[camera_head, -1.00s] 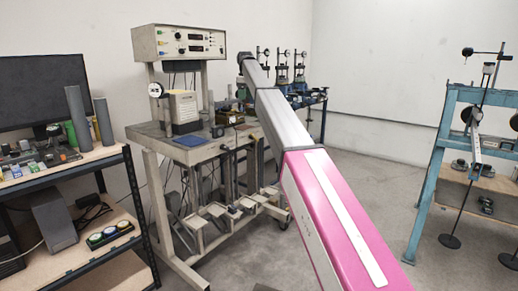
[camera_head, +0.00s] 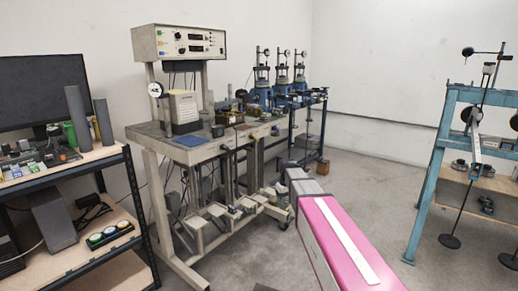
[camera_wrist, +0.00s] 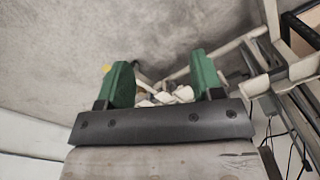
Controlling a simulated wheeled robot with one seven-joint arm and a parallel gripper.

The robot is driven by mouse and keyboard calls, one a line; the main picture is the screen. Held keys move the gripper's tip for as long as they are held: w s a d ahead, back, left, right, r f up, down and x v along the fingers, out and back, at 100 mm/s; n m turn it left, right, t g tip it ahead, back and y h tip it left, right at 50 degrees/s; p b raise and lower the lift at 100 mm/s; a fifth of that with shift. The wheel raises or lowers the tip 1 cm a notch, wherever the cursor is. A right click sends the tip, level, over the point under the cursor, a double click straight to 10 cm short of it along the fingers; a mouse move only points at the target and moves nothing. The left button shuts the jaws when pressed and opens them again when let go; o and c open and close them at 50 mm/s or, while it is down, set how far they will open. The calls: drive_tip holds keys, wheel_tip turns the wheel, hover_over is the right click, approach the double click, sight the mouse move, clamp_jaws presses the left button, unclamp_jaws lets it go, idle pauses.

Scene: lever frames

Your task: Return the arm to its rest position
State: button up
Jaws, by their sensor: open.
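My arm (camera_head: 335,232), pink and grey with a white stripe, reaches from the lower right of the head view to the middle, beside the right end of the grey bench frame. Its far end points away and down, and my gripper is hidden there. In the wrist view my gripper (camera_wrist: 160,88) shows two green fingers, set wide apart. It is open, and nothing is held between the fingers. White and grey parts of the frame show blurred behind them.
A grey test bench (camera_head: 185,150) with a control box (camera_head: 180,42) stands left of the arm. Blue devices (camera_head: 283,95) stand on a table behind. A blue lever frame (camera_head: 432,165) is at the right and a shelf (camera_head: 75,250) at the left. Floor is clear between the arm and the blue frame.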

drive_tip(key=s+d+f+m, duration=0.2)
drive_tip(key=s+f, duration=0.3)
drive_tip(key=s, duration=0.6)
drive_tip(key=s+d+f+m, duration=0.2)
drive_tip(key=s+d+f, duration=0.2)
drive_tip(key=s, duration=0.7)
drive_tip(key=shift+s+d+f, duration=0.2)
drive_tip(key=shift+f, duration=0.65)
